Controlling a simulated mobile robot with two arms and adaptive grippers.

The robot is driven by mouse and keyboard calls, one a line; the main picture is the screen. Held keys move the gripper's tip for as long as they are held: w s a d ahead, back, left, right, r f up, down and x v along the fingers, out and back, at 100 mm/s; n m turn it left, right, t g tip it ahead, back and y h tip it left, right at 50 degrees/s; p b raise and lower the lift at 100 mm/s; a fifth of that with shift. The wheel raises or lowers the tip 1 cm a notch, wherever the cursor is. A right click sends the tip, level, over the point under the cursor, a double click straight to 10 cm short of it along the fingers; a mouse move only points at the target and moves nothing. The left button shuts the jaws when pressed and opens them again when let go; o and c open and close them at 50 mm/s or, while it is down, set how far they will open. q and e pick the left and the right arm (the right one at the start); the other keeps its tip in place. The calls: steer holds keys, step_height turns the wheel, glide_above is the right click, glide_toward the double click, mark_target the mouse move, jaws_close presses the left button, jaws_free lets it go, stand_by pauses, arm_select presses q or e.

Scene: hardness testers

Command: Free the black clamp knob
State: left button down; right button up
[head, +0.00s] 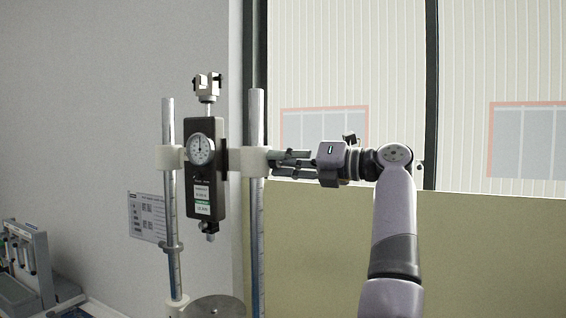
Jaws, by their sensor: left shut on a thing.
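A hardness tester stand holds a black gauge body (205,165) with a round white dial (201,149) between two upright metal posts. White clamp blocks grip the posts; the right block (250,160) is on the right post (257,220). My left gripper (276,160) reaches from the right, level with this block, with its fingertips at the block's right side. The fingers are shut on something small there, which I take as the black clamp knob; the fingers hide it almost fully. My right gripper is out of view.
A metal fitting (207,86) tops the gauge, and a round metal plate (215,306) lies below it. A label sheet (148,216) is behind the left post. A grey instrument (30,262) stands at lower left.

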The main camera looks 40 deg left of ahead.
arm_select(q)
steer(key=shift+f, duration=0.1)
stand_by(0.4)
steer(key=c, duration=1.3)
jaws_free()
steer(key=shift+d, duration=0.15)
steer(key=v, duration=1.1)
steer(key=shift+w+d, duration=0.15)
steer(key=shift+d, duration=0.2)
